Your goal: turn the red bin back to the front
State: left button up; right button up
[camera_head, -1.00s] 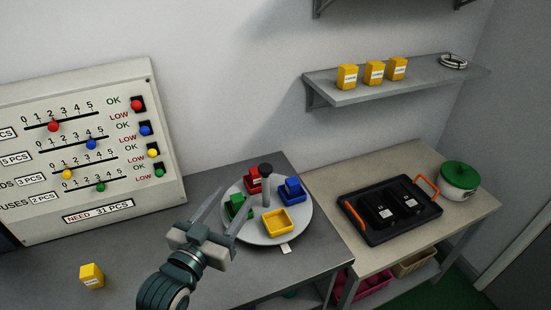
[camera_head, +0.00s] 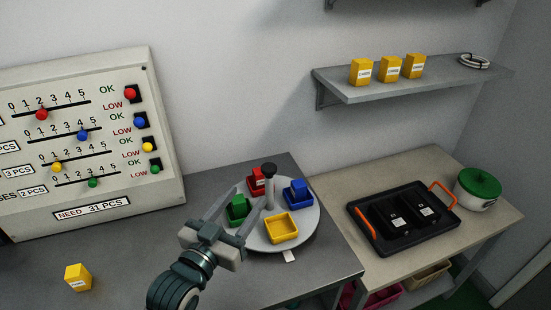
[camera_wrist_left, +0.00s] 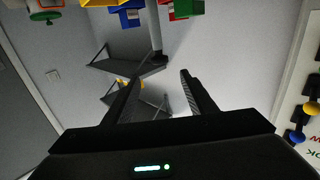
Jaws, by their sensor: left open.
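The red bin (camera_head: 257,185) stands at the back of a round white turntable (camera_head: 310,222), behind its dark-knobbed centre post (camera_head: 269,190). The blue bin (camera_head: 297,192) is at the right, the yellow bin (camera_head: 281,228) at the front, and the green bin (camera_head: 238,209) at the left. A white tab (camera_head: 289,256) sticks out at the front rim. My left gripper (camera_head: 243,192) is open and empty, its fingers pointing at the turntable's left side near the green bin; contact is unclear. Its fingers also show in the left wrist view (camera_wrist_left: 160,80). My right gripper is not in view.
A yellow box (camera_head: 78,278) stands on the grey table at left. A count panel (camera_head: 80,140) stands behind it. A black tray (camera_head: 375,235) and a green-lidded pot (camera_head: 478,189) are on the right table. A wall shelf (camera_head: 405,84) holds yellow boxes above.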

pick_arm(q)
jog(key=p+x, duration=0.5)
jog(key=x, duration=1.2)
jog(key=shift+w, duration=0.15)
grip_shut()
